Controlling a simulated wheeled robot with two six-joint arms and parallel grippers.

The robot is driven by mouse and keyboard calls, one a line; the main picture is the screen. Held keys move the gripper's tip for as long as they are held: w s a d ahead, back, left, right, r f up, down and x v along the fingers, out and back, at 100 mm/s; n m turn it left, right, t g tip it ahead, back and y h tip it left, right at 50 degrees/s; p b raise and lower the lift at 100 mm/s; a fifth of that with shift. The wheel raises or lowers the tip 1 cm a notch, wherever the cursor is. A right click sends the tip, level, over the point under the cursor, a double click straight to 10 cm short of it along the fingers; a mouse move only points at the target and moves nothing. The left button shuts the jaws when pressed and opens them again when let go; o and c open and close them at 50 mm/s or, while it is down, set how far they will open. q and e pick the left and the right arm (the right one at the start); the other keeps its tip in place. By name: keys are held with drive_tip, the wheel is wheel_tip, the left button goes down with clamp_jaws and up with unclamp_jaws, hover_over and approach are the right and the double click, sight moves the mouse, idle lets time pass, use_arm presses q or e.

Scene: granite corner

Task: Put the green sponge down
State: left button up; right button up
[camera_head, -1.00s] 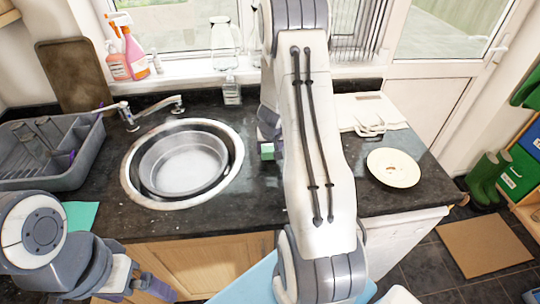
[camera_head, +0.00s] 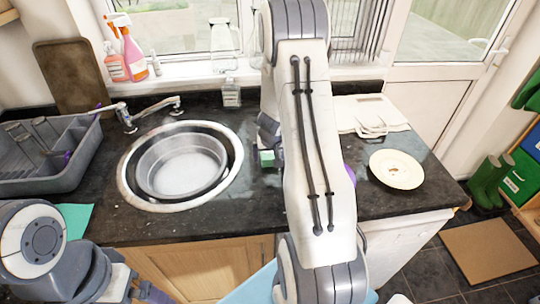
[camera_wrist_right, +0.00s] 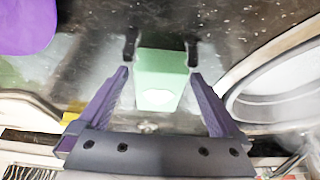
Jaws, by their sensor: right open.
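The green sponge (camera_head: 267,159) is on the dark granite counter, to the right of the sink, partly hidden by my right arm. In the right wrist view the sponge (camera_wrist_right: 160,75) sits between the two fingers of my right gripper (camera_wrist_right: 161,50), with a narrow gap at each side. My right gripper (camera_head: 270,138) is open and low over the counter; the arm hides part of it in the head view. My left gripper (camera_head: 150,292) is at the bottom left edge, mostly cut off, so its jaws cannot be judged.
The round sink (camera_head: 130,190) is left of the sponge, with a grey dish rack (camera_head: 75,165) further left. A plate (camera_head: 396,169) and white boards (camera_head: 365,108) are to the right. A purple thing (camera_head: 349,174) shows beside my right arm. A glass bottle (camera_head: 231,93) stands behind.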

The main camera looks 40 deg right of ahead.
drive_tip(key=p+v, duration=0.7)
drive_tip(key=v, duration=0.5)
drive_tip(key=shift+r, duration=0.15)
drive_tip(key=b+x, duration=0.8)
drive_tip(key=x, duration=0.5)
drive_tip(key=shift+s, duration=0.1)
drive_tip(key=shift+r+p, duration=0.95)
drive_tip(key=shift+p, duration=0.05)
drive_tip(key=shift+s+a+r+p, duration=0.1)
drive_tip(key=shift+r+p, duration=0.45)
drive_tip(key=shift+r, duration=0.2)
